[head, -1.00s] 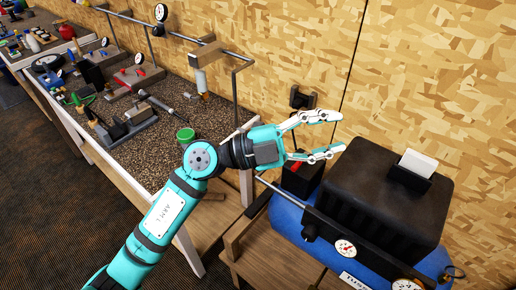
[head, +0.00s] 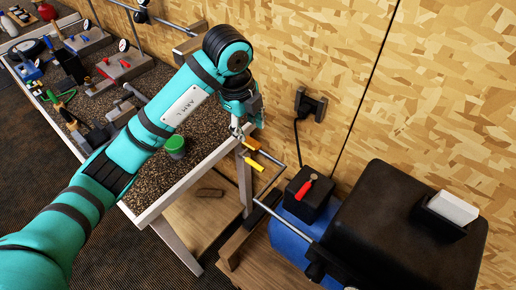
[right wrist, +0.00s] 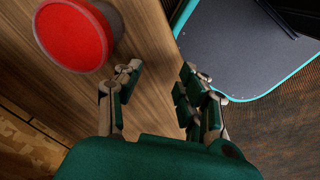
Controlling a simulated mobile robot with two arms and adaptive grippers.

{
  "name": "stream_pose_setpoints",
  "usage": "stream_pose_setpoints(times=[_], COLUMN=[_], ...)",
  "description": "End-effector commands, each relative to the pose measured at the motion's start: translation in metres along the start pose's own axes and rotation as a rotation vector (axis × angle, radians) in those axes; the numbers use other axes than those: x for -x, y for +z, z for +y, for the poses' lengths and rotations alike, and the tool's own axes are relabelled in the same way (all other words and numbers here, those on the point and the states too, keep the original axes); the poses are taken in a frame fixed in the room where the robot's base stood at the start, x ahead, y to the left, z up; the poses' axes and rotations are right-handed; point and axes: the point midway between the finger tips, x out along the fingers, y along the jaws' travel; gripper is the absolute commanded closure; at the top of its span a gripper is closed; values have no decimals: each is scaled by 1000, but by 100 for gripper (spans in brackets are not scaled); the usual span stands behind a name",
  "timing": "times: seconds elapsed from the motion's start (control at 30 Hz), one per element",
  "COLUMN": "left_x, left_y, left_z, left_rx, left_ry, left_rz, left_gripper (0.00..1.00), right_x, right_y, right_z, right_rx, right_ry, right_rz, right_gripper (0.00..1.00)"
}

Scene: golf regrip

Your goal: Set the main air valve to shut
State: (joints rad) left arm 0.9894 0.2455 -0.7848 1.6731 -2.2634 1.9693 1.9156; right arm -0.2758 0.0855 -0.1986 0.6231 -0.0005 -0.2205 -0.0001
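A valve with a brass-yellow body (head: 251,143) and a yellow lever (head: 257,166) sits on the grey air pipe beside the bench's right end. I take it to be the main air valve; the lever's exact setting is hard to read. My left gripper (head: 238,131) points down just above and left of the valve, very near it. Its fingers are small and partly hidden by the wrist, so contact and opening are unclear. My right gripper (right wrist: 158,95) is open and empty in the right wrist view, over a wooden surface.
A black box with a red lever (head: 306,187) sits on the blue tank (head: 290,232), beside a large black cover (head: 385,220). A green-lidded jar (head: 175,147) stands on the bench near my left arm. A red round-topped object (right wrist: 75,36) is close to my right gripper.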

Motion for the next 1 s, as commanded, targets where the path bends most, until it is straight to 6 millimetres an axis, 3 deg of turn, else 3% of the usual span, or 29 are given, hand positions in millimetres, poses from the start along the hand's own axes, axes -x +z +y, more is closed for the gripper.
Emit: stream_pose_setpoints(times=[0.13,0.4,0.53,0.73,1.0], left_x=[-19,-77,-106,-143,-168], left_y=[-1,-2,-2,-2,-2], left_z=[1,2,2,1,1], left_rx=[-1,-2,-2,-3,-5], left_ry=[7,7,7,4,2], left_rz=[3,6,5,5,4], left_gripper=[61,61,61,61,61], right_x=[10,31,38,45,48], right_y=[4,44,34,-1,8], right_z=[2,-8,-11,-13,-12], right_rx=[-1,-1,-2,-5,-3], right_ry=[2,-11,-15,-17,-16], right_rz=[-1,-64,-52,1,-15], right_gripper=[60,60,60,60,60])
